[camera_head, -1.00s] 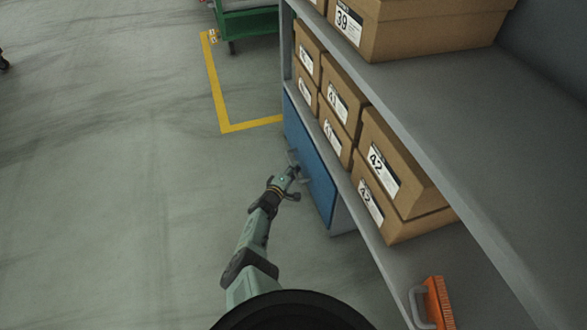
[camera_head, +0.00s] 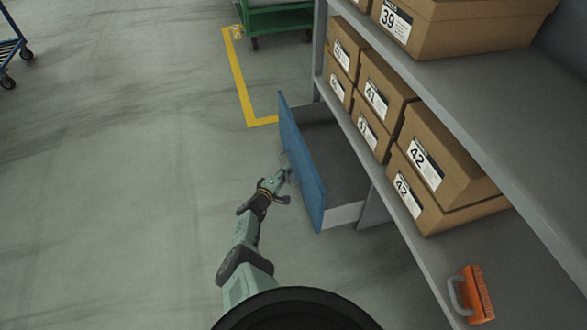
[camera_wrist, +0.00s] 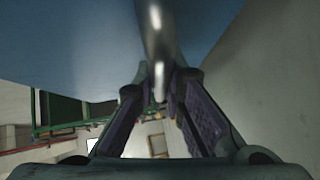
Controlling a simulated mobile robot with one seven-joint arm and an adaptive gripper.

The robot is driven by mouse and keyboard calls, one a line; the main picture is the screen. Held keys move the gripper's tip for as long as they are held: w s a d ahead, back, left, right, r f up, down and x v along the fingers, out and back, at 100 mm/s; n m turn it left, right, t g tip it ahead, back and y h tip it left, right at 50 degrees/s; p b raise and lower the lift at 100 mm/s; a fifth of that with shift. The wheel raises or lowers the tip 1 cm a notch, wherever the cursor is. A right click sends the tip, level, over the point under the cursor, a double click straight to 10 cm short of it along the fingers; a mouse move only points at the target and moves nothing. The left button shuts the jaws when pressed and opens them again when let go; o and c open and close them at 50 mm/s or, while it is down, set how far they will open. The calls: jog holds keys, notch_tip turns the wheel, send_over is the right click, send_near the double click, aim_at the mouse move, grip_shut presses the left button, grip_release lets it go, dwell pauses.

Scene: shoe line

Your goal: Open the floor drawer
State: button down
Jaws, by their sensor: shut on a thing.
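The floor drawer (camera_head: 305,165) has a blue front and stands pulled out from under the shelf unit. Its grey inside (camera_head: 338,160) shows and looks empty. My gripper (camera_head: 284,178) is at the outer face of the blue front. In the wrist view my gripper (camera_wrist: 165,95) is shut on the drawer's metal handle (camera_wrist: 154,35), which runs between its two dark fingers. The blue drawer front (camera_wrist: 60,40) fills much of the top of that view. The handle is mostly hidden by my gripper in the head view.
A green cart (camera_head: 275,20) stands at the back, near a yellow floor line (camera_head: 240,85). A blue cart (camera_head: 12,45) is at far left. The floor (camera_head: 120,180) left of the drawer is clear.

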jog(key=s+a+b, duration=0.1)
jog(key=s+a, duration=0.3)
jog(key=a, duration=0.9)
jog(key=shift+s+a, duration=0.2)
jog(key=c, duration=1.7)
grip_release()
jog(key=shift+o, duration=0.2)
jog(key=shift+a, duration=0.15)
